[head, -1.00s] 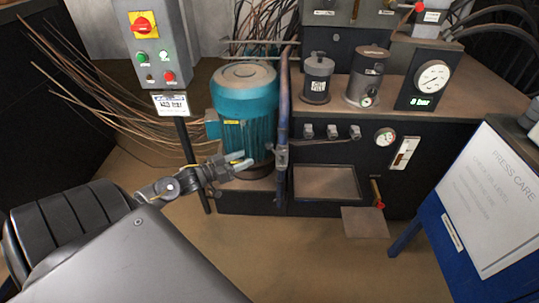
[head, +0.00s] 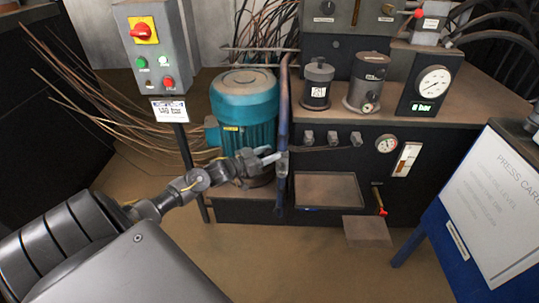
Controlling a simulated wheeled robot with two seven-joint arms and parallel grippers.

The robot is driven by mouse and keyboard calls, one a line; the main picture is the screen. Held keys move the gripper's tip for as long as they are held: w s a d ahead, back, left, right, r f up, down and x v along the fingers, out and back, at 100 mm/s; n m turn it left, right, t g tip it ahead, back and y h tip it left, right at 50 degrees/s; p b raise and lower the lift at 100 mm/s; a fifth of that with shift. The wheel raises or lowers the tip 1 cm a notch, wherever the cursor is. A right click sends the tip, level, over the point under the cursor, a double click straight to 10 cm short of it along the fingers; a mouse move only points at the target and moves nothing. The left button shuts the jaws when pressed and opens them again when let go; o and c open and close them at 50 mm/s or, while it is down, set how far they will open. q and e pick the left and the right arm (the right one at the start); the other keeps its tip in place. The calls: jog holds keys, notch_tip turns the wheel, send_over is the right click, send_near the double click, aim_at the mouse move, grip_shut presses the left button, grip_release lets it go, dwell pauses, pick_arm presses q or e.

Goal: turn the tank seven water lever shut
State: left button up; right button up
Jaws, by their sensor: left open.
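My left gripper (head: 272,157) reaches in from the lower left, past the front of the teal motor (head: 245,110). Its pale fingers are open, with their tips beside a fitting on the upright blue pipe (head: 282,120); I cannot tell whether they touch it. No lever labelled tank seven is readable. A small brass valve with a red-tipped handle (head: 380,203) hangs low on the dark press unit's front, well right of the gripper. Another red-tipped handle (head: 402,13) shows at the top right. My right gripper is out of view.
A grey control box (head: 153,50) with a red-and-yellow switch stands at the left, with loose copper rods (head: 75,75) behind it. A tray recess (head: 325,188) lies right of the pipe. A blue-framed PRESS CARE board (head: 485,200) stands at the right.

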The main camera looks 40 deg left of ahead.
pick_arm(q)
jog(key=shift+w+d, duration=0.1)
jog(key=shift+w, duration=0.1)
grip_shut()
dwell(0.3)
